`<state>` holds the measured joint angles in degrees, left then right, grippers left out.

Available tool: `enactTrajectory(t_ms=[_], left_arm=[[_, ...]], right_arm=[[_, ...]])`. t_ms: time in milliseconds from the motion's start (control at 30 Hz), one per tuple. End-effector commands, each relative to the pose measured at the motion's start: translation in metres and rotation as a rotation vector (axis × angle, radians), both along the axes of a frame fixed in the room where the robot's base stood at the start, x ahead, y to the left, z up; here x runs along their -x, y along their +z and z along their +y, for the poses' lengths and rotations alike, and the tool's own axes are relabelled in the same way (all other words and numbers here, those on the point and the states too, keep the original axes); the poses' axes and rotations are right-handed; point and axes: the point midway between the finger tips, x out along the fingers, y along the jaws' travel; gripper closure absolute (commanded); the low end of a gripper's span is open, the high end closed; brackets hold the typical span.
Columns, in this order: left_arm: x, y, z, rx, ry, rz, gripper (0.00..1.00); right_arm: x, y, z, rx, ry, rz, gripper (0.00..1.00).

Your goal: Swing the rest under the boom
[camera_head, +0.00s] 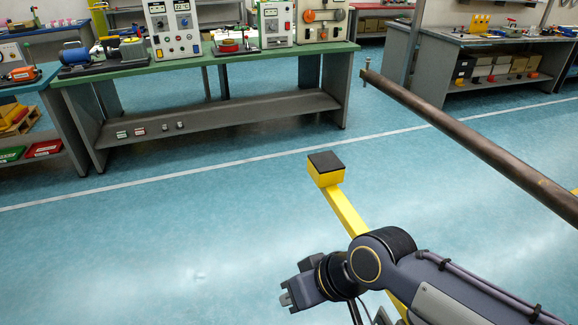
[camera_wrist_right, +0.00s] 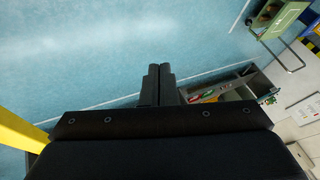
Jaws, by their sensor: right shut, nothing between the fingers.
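The rest is a yellow arm (camera_head: 345,213) with a yellow block and a black top pad (camera_head: 325,161) at its far end. The boom is a long dark brown tube (camera_head: 470,140) slanting from the upper middle to the right edge. The rest's pad lies left of the boom in the head view, apart from it. My right gripper (camera_head: 289,298) is left of the yellow arm, and my right wrist hides part of that arm. In the right wrist view the fingers (camera_wrist_right: 159,70) are together and empty, with a yellow bar (camera_wrist_right: 18,130) at the left edge. My left gripper is out of view.
A green-topped workbench (camera_head: 210,58) with instruments stands at the back left, and another bench (camera_head: 490,40) at the back right. The blue floor (camera_head: 170,240) left of the rest is clear. A small pin (camera_head: 366,77) sticks up at the boom's far end.

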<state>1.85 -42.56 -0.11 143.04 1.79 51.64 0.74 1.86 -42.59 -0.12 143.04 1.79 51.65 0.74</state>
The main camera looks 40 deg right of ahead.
Motion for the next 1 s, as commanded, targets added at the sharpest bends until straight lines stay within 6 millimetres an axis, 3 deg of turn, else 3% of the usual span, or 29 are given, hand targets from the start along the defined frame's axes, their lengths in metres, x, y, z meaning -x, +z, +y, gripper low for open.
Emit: enactTrajectory(t_ms=[67,167,233,333,467,600,800,900,1000], left_arm=[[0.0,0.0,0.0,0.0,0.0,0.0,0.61],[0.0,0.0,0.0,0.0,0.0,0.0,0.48],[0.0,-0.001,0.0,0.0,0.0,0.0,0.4],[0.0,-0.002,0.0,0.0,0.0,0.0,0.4],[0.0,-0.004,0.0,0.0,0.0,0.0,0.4],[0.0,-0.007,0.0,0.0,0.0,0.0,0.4],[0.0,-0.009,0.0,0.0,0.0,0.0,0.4],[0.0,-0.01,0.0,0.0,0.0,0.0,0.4],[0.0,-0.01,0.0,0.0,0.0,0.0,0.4]], right_arm=[[0.0,0.0,0.0,0.0,0.0,0.0,1.0],[-0.003,0.002,-0.003,0.013,-0.001,0.01,1.0],[-0.011,0.006,-0.012,0.047,-0.007,0.035,1.0],[-0.036,0.015,-0.034,0.144,-0.025,0.096,1.0],[-0.093,0.032,-0.076,0.331,-0.085,0.187,1.0],[-0.17,0.044,-0.118,0.53,-0.185,0.243,1.0],[-0.263,0.043,-0.156,0.721,-0.344,0.243,1.0],[-0.289,0.039,-0.166,0.77,-0.402,0.232,1.0],[-0.303,0.038,-0.171,0.797,-0.438,0.223,1.0]])
